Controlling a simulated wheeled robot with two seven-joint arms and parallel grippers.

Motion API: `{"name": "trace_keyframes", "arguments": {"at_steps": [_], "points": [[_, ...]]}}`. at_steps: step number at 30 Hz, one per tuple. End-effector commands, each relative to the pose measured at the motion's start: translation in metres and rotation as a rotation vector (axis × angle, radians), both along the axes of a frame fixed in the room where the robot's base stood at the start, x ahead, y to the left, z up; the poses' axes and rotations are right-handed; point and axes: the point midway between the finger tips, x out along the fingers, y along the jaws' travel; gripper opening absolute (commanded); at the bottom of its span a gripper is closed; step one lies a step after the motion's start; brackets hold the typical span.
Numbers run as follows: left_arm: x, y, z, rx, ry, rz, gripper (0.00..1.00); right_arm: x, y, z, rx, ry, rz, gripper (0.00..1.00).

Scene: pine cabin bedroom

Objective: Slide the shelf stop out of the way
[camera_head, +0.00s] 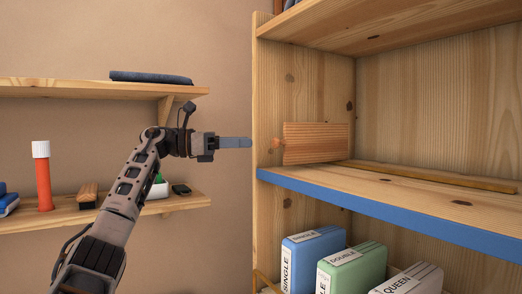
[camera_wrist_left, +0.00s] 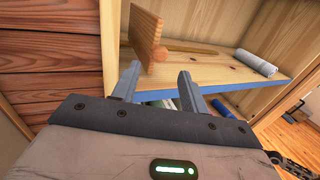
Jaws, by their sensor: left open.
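The shelf stop (camera_head: 316,143) is a reddish-brown wooden board standing upright at the left end of the blue-edged shelf (camera_head: 400,218). A round wooden knob (camera_head: 277,145) sticks out from its left end. In the left wrist view the stop (camera_wrist_left: 144,27) and its knob (camera_wrist_left: 160,53) show just beyond my fingertips. My left gripper (camera_head: 250,142) is open and empty, level with the knob and a little left of it in the head view. In the left wrist view the knob lies ahead of the gap between the fingers (camera_wrist_left: 158,77). My right gripper does not show.
A thin wooden strip (camera_head: 430,178) runs along the shelf. Blue, green and white labelled boxes (camera_head: 350,264) stand below. A white roll (camera_wrist_left: 255,62) lies farther along the shelf. Wall shelves at left hold an orange bottle (camera_head: 43,180) and a dark folded cloth (camera_head: 150,77).

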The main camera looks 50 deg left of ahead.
Motion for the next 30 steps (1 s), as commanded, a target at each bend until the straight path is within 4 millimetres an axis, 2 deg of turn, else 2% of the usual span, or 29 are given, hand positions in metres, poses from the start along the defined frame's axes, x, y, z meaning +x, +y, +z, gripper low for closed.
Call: {"name": "trace_keyframes", "arguments": {"at_steps": [1, 6, 12, 18, 30], "points": [[-0.012, 0.007, -0.004, 0.002, 0.001, 0.004, 0.44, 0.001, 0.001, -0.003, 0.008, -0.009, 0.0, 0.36], [-0.044, 0.027, -0.002, -0.001, 0.001, 0.003, 0.44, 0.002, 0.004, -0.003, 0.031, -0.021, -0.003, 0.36], [-0.067, 0.041, -0.001, 0.0, 0.0, 0.001, 0.44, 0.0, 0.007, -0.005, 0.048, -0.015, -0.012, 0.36], [-0.074, 0.045, 0.0, 0.0, 0.0, 0.0, 0.44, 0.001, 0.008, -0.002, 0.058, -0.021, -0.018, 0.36], [-0.074, 0.045, 0.0, 0.0, 0.0, 0.0, 0.44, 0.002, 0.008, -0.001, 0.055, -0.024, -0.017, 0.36]]}}
